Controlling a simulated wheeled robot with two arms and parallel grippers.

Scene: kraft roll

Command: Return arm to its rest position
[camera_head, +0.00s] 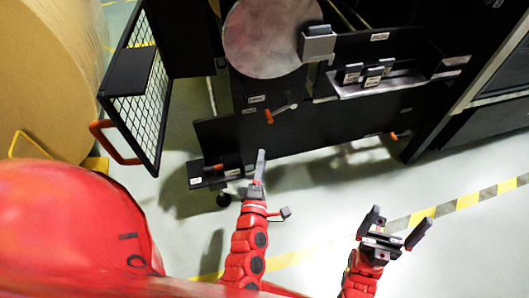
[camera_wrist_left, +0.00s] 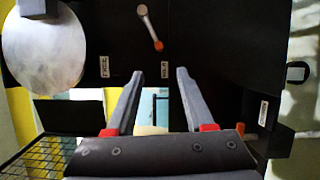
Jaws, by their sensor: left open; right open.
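My left gripper (camera_head: 260,170) is in the middle of the head view, in front of the black machine. In the left wrist view its two grey fingers (camera_wrist_left: 158,90) stand apart with nothing between them. My right gripper (camera_head: 403,228) is at the lower right of the head view, over the floor, with its fingers spread and empty. Both red arms reach up from the bottom edge of the head view.
A black machine (camera_head: 350,122) carries a grey disc (camera_head: 268,38) and a small lever with an orange end (camera_head: 269,117). A mesh guard door with an orange handle (camera_head: 116,142) stands at left, beside a large kraft roll (camera_head: 50,70). Floor is clear around my right gripper.

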